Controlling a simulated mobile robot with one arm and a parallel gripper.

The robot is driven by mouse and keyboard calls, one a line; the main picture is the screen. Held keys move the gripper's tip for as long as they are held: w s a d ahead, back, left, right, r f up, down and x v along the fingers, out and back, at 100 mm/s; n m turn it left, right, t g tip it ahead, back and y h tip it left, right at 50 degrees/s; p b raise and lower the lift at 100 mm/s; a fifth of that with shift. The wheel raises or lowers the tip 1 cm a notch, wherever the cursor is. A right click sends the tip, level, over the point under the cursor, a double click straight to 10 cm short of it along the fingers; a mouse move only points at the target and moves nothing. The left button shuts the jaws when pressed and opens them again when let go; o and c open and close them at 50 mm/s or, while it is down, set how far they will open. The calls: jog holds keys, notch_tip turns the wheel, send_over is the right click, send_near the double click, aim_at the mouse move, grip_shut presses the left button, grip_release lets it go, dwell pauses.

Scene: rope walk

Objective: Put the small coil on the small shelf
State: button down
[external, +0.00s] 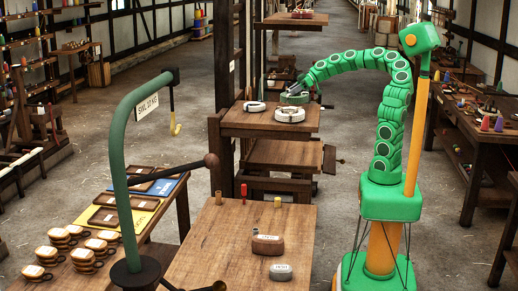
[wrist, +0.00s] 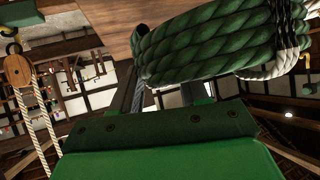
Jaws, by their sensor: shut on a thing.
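My gripper (external: 302,87) is at the end of the green arm, over a wooden shelf board (external: 240,124) in the external view. It is shut on a green rope coil (external: 294,99), held above the right part of that board. In the wrist view the green coil (wrist: 205,40) fills the upper right, with thick green strands close to my fingers. White rope (wrist: 285,40) shows at its right end. A white coil (external: 255,106) lies on the board at left, and another white coil (external: 290,114) lies just below the green one in the picture. I cannot tell whether the coils touch.
A higher small shelf (external: 285,19) holds small items. A lower board (external: 280,155) hangs under the middle one. A green curved post (external: 122,180) stands at left.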

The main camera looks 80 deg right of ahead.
jog(key=shift+w+d+f, duration=0.1)
jog(key=shift+w+f, duration=0.1)
jog(key=shift+f, duration=1.5)
jog(key=c, duration=0.6)
grip_release()
jog(key=shift+f, duration=0.1)
jog(key=shift+o, duration=0.2)
jog(key=shift+s, duration=0.1)
jog(key=v, duration=1.2)
